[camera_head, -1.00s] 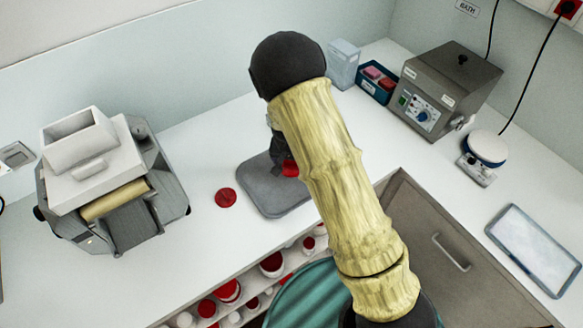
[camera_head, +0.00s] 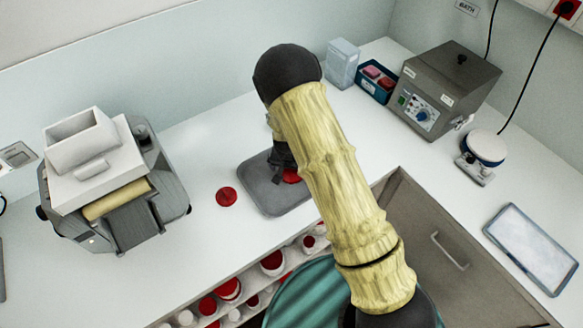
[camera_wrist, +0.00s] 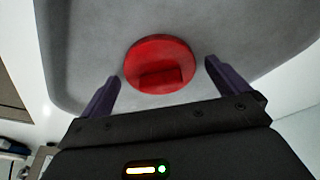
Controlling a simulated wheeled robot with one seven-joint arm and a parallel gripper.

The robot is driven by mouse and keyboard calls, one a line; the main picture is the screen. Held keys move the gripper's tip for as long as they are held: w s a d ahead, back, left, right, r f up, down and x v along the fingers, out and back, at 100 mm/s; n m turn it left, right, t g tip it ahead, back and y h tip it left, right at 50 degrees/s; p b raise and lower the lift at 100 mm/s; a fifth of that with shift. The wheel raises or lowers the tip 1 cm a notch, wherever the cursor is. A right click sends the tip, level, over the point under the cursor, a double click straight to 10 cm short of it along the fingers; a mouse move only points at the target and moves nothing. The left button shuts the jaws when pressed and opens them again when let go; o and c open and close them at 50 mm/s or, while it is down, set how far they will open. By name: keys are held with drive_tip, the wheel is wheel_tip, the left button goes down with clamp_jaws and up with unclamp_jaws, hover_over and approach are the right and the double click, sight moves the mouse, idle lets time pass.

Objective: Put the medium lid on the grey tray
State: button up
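A red round lid (camera_wrist: 161,62) with a raised grip bar lies on the grey tray (camera_wrist: 85,45) in the wrist view. In the head view the same lid (camera_head: 291,176) shows partly behind my arm, on the right part of the tray (camera_head: 270,203). My gripper (camera_wrist: 162,72) is open, its two dark fingers apart on either side of the lid and not touching it. In the head view my gripper (camera_head: 283,158) is mostly hidden by my arm. Another red lid (camera_head: 226,197) lies on the white counter, left of the tray.
A grey and white machine (camera_head: 110,185) stands on the left. A bath unit (camera_head: 445,90), a blue bin (camera_head: 376,82) and a small round device (camera_head: 484,150) stand at the back right. Red and white jars (camera_head: 228,290) fill the shelf below the counter.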

sight(290, 179)
drive_tip(key=shift+r, duration=0.2)
drive_tip(key=b+v, duration=0.1)
drive_tip(key=v, duration=1.1)
drive_tip(key=shift+b, duration=0.35)
drive_tip(key=s+d+r+n, duration=0.1)
drive_tip(key=s+d+r, duration=0.4)
drive_tip(key=s+d, duration=0.2)
drive_tip(key=s+d+r+n, duration=0.1)
drive_tip(key=s+d+r, duration=0.5)
drive_tip(key=s+d, duration=0.2)
drive_tip(key=shift+s+d, duration=0.3)
drive_tip(key=shift+s, duration=0.2)
